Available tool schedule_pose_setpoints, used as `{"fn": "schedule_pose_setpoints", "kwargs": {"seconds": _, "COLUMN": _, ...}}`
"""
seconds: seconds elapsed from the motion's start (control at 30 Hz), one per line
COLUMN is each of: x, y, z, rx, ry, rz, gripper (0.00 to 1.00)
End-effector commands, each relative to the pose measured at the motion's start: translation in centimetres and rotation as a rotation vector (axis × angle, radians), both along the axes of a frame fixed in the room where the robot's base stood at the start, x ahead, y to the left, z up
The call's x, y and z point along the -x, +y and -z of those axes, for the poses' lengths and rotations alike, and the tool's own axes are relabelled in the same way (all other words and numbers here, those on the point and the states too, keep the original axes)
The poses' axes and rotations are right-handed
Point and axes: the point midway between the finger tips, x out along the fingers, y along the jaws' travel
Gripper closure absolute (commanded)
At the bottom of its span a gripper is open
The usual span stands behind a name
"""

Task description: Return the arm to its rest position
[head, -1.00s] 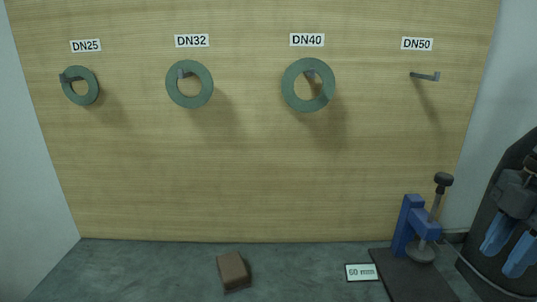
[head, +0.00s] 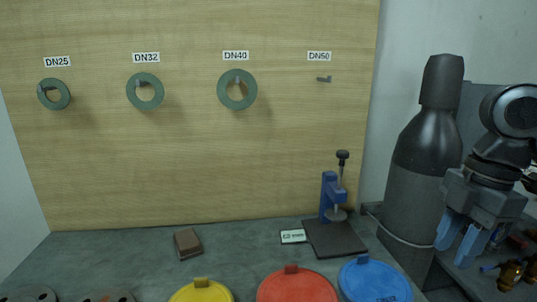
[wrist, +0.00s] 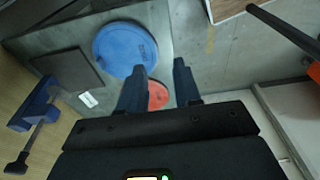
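My gripper (head: 457,246) hangs at the right of the head view, in front of a dark grey cylinder. Its two blue fingers point down and stand apart, with nothing between them. In the wrist view my gripper (wrist: 160,78) also shows two separated fingers with empty space between. The fingers touch nothing that I can see. Beyond them in the wrist view lie a blue lid (wrist: 124,47) and part of a red lid (wrist: 157,96), which is partly hidden behind a finger.
The dark cylinder (head: 420,165) stands close to my arm. Green rings (head: 237,90) hang on the wooden board; the DN50 hook (head: 324,79) is bare. A blue press (head: 329,195), a brown block (head: 187,242) and yellow, red and blue lids are on the bench. Brass fittings (head: 510,275) lie far right.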

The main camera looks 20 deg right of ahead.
Motion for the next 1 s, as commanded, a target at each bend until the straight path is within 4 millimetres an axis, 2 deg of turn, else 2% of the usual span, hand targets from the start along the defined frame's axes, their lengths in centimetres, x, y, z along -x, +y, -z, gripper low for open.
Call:
{"fn": "schedule_pose_setpoints", "kwargs": {"seconds": 0.37, "x": -3.2, "y": 3.7, "z": 0.2, "rx": -0.103, "ry": -0.126, "rz": 0.02, "gripper": 0.67}}
{"fn": "schedule_pose_setpoints", "kwargs": {"seconds": 0.57, "x": -5.8, "y": 7.0, "z": 0.1, "rx": -0.204, "ry": -0.233, "rz": 0.047, "gripper": 0.67}}
{"fn": "schedule_pose_setpoints", "kwargs": {"seconds": 0.77, "x": -9.1, "y": 11.7, "z": -0.6, "rx": -0.367, "ry": -0.373, "rz": 0.102, "gripper": 0.67}}
{"fn": "schedule_pose_setpoints", "kwargs": {"seconds": 1.0, "x": -13.4, "y": 19.0, "z": -2.5, "rx": -0.681, "ry": -0.576, "rz": 0.263, "gripper": 0.67}}
